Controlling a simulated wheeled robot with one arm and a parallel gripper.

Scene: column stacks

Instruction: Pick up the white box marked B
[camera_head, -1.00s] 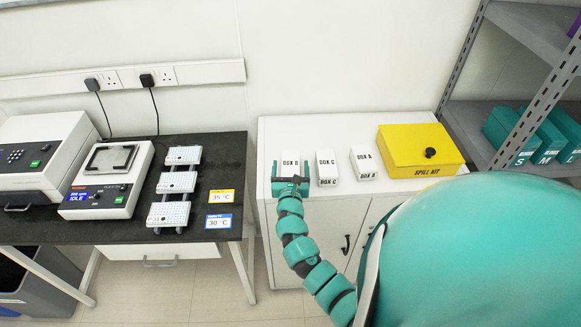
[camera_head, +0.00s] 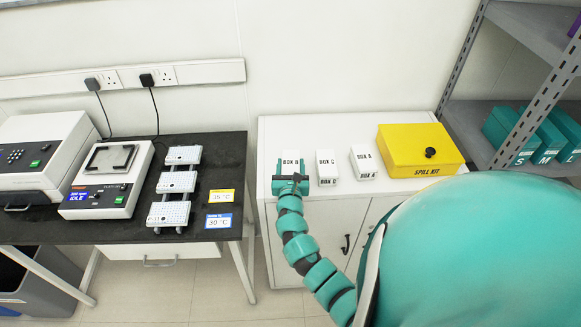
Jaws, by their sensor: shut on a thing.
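The white box marked B (camera_head: 291,158) stands at the left of the white cabinet top (camera_head: 350,128). My gripper (camera_head: 291,172) is around this box from the front, one finger on each side, and is shut on it. The gripper's body hides the box's lower front. I cannot tell whether the box is clear of the cabinet top. To its right stand a white box marked C (camera_head: 327,166) and a white box marked A (camera_head: 363,162).
A yellow spill kit (camera_head: 415,148) sits at the right of the cabinet top. A black bench (camera_head: 225,160) with a device (camera_head: 107,180) and several white racks (camera_head: 177,182) stands at left. A grey shelf (camera_head: 475,115) with teal boxes is at far right.

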